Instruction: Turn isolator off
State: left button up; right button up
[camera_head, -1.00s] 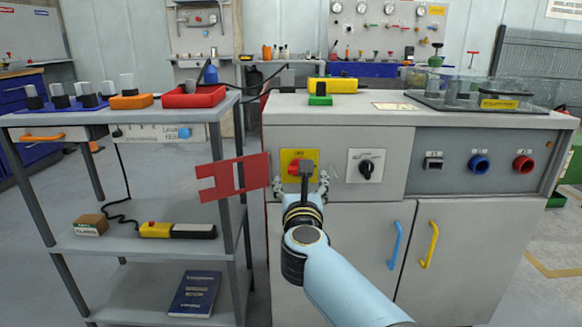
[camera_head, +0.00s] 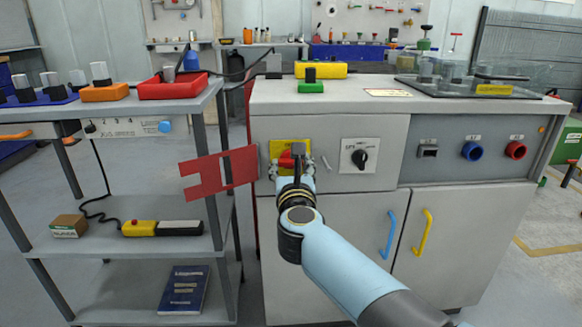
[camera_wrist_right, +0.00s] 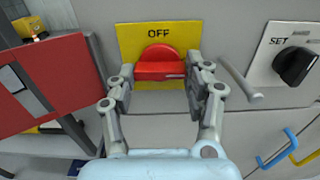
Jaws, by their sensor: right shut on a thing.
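The isolator is a red handle (camera_wrist_right: 160,64) on a yellow plate (camera_wrist_right: 130,40) marked OFF, on the bench's grey front panel. In the wrist view the handle's bar lies about level. My right gripper (camera_wrist_right: 158,84) is shut on the red handle, one finger on each side. In the head view the gripper (camera_head: 292,168) and its wrist cover part of the yellow plate (camera_head: 278,150), and only a little of the red handle (camera_head: 285,160) shows. My left gripper is not in view.
A red slotted plate (camera_head: 205,176) sticks out left of the isolator, close to my right gripper. A black rotary knob (camera_head: 360,158) is to the right. Blue (camera_head: 391,234) and yellow (camera_head: 423,234) door handles are below. A grey shelf unit (camera_head: 120,250) stands left.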

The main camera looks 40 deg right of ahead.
jog(key=shift+c, duration=1)
